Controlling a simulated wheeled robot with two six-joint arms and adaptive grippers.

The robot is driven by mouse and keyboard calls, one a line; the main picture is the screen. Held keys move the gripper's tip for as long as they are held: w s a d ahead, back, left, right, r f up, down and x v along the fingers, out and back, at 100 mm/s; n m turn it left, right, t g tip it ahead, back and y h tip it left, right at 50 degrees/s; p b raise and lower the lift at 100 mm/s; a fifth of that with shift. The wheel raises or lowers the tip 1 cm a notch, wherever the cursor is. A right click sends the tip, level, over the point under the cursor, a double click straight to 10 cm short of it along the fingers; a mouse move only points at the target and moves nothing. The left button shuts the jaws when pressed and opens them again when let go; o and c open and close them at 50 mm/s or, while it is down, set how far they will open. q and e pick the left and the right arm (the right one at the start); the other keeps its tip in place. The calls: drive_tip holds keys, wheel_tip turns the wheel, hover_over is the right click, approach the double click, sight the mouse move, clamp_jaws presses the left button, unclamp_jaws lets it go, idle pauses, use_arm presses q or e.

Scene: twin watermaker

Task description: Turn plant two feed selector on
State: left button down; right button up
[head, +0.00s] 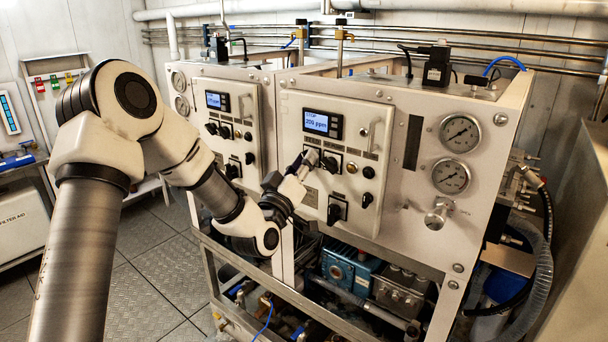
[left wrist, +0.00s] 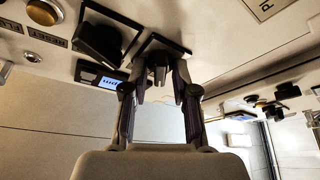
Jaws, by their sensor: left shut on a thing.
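The right-hand control panel (head: 340,125) has a lit display (head: 322,123) that reads STOP and about 206 ppm. My left gripper (head: 306,160) is at the upper left of this panel's knob row, shut on a black selector knob. In the left wrist view the knob (left wrist: 158,74) stands out from a dark square plate between the fingers of my left gripper (left wrist: 158,88). My right gripper is not in view.
A larger black switch (head: 336,213) is low on the same panel, and an amber button (head: 352,168) is in the row. A door handle (head: 375,132) sticks out at upper right. A similar panel (head: 226,130) stands to the left. Pumps and pipes (head: 350,275) fill the frame below.

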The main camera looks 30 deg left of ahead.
use_arm(q)
drive_tip(key=shift+a+f+m+t+h+b, duration=0.15)
drive_tip(key=shift+m+h+b, duration=0.65)
drive_tip(key=shift+m, duration=0.75)
drive_tip(key=shift+d+r+m+t+h+b, duration=0.1)
drive_tip(key=shift+m+h+b, duration=0.6)
drive_tip(key=shift+m, duration=0.9)
drive_tip(key=shift+a+f+m+t+h+b, duration=0.15)
drive_tip(key=shift+m+h+b, duration=0.4)
drive_tip(key=shift+m+h, duration=0.75)
drive_tip(key=shift+d+r+m+y, duration=0.1)
drive_tip(key=shift+d+m+y, duration=0.05)
drive_tip(key=shift+m+y, duration=0.2)
drive_tip(key=c, duration=1.2)
unclamp_jaws()
